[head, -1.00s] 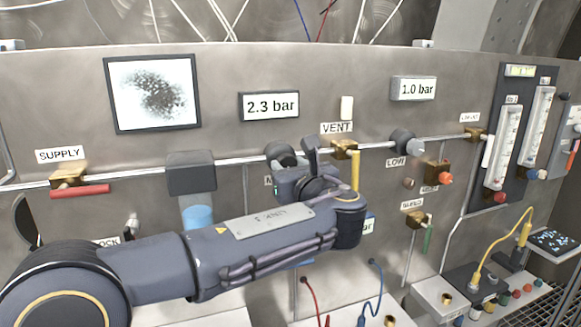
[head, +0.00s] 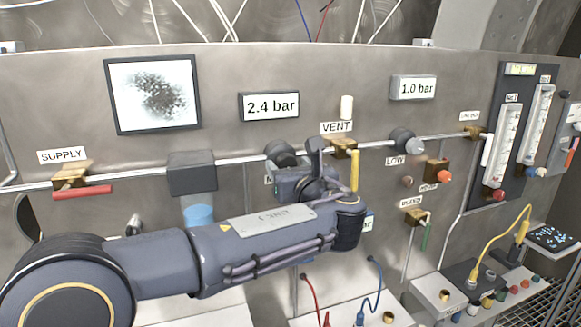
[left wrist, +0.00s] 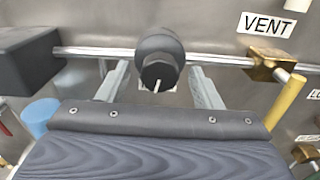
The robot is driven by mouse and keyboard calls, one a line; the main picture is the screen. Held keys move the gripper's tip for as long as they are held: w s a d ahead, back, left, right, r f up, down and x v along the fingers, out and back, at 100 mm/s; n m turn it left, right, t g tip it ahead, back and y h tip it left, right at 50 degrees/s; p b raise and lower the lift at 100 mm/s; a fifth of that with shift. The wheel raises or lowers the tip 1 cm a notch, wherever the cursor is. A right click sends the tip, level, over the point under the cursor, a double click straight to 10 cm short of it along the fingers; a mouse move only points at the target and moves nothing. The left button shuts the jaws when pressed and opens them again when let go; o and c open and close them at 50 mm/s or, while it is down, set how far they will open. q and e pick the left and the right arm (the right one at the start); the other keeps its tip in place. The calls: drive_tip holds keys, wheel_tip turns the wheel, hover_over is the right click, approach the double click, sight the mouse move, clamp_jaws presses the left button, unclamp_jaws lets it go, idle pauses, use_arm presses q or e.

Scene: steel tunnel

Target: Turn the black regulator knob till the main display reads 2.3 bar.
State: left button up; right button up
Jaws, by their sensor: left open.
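The main display (head: 269,106) on the steel panel reads 2.4 bar. The black regulator knob (head: 281,153) sits on the pipe below it, partly hidden by my left gripper. In the left wrist view the knob (left wrist: 160,75) is round and black, with a white pointer line near vertical on its front face. My left gripper (left wrist: 158,88) is open, with one pale finger on each side of the knob and gaps showing between fingers and knob. In the head view my left gripper (head: 296,168) is at the knob, its fingers mostly hidden by the wrist. My right gripper is not in view.
A VENT valve with a yellow handle (head: 355,170) stands close to the right of the knob. A dark box (head: 191,173) with a blue cup-like part is to the left. A second display (head: 413,88) reads 1.0 bar above another grey knob (head: 404,141).

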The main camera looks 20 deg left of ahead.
use_arm(q)
drive_tip(key=b+v, duration=0.2)
drive_tip(key=v, duration=0.5)
drive_tip(key=shift+s+d, duration=0.25)
drive_tip(key=shift+s, duration=0.1)
